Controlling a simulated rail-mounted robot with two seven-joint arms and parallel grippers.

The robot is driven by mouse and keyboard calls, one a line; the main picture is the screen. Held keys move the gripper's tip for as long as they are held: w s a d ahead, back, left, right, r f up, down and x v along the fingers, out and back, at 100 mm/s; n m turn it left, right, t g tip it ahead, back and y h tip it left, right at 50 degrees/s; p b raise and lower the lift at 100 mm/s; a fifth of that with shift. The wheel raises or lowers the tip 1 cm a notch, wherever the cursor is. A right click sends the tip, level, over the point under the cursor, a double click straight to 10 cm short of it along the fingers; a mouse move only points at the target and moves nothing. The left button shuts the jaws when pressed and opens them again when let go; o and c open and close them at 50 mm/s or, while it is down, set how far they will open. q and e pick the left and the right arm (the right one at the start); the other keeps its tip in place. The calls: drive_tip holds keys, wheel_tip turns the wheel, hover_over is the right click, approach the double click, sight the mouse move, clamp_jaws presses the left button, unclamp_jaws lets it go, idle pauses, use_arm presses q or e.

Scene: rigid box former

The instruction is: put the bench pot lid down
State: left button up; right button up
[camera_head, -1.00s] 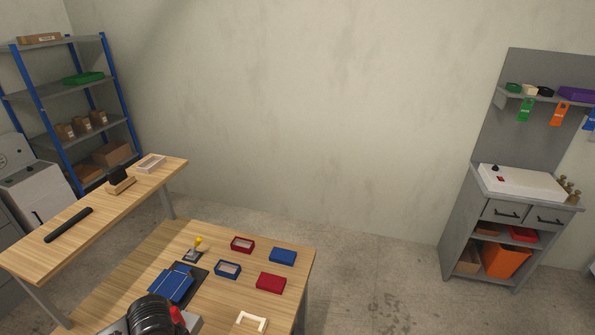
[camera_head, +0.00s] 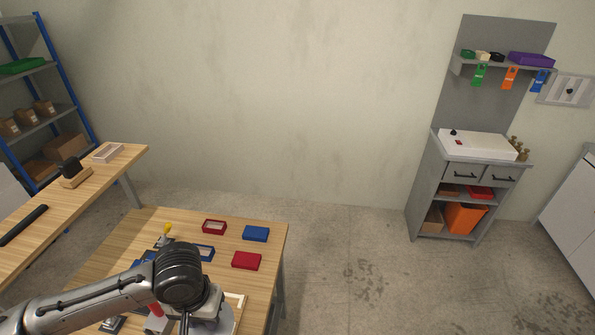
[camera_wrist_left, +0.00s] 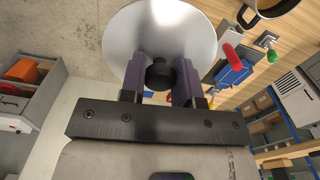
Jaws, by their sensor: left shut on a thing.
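The pot lid is a round, pale metal disc (camera_wrist_left: 195,28) with a black knob (camera_wrist_left: 160,75), filling the upper middle of the left wrist view. My left gripper (camera_wrist_left: 159,82) is shut on the knob, one finger on each side. In the head view the lid (camera_head: 229,318) shows in part at the bottom, beyond my wrist, over the bench's near right part. A pot (camera_wrist_left: 272,10) with brown contents shows at the top right of the wrist view, apart from the lid. My right gripper is in neither view.
The wooden bench (camera_head: 262,222) holds a red open box (camera_head: 214,227), a blue box (camera_head: 255,233) and a red box (camera_head: 246,260). A yellow-topped tool (camera_head: 167,231) stands behind my arm. Clear floor lies to the right, before a grey cabinet (camera_head: 430,195).

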use_arm(q)
drive_tip(key=w+r, duration=0.1)
drive_tip(key=r, duration=0.1)
drive_tip(key=w+r, duration=0.1)
drive_tip(key=r, duration=0.1)
drive_tip(key=w+r, duration=0.1)
drive_tip(key=r, duration=0.2)
drive_tip(key=shift+d, duration=0.4)
drive_tip(key=s+r+p, duration=0.4)
drive_tip(key=r+p, duration=0.3)
drive_tip(key=p, duration=0.2)
drive_tip(key=s+r+p, duration=0.4)
drive_tip(key=r+p, duration=0.4)
drive_tip(key=p, duration=0.1)
drive_tip(key=shift+s, duration=0.35)
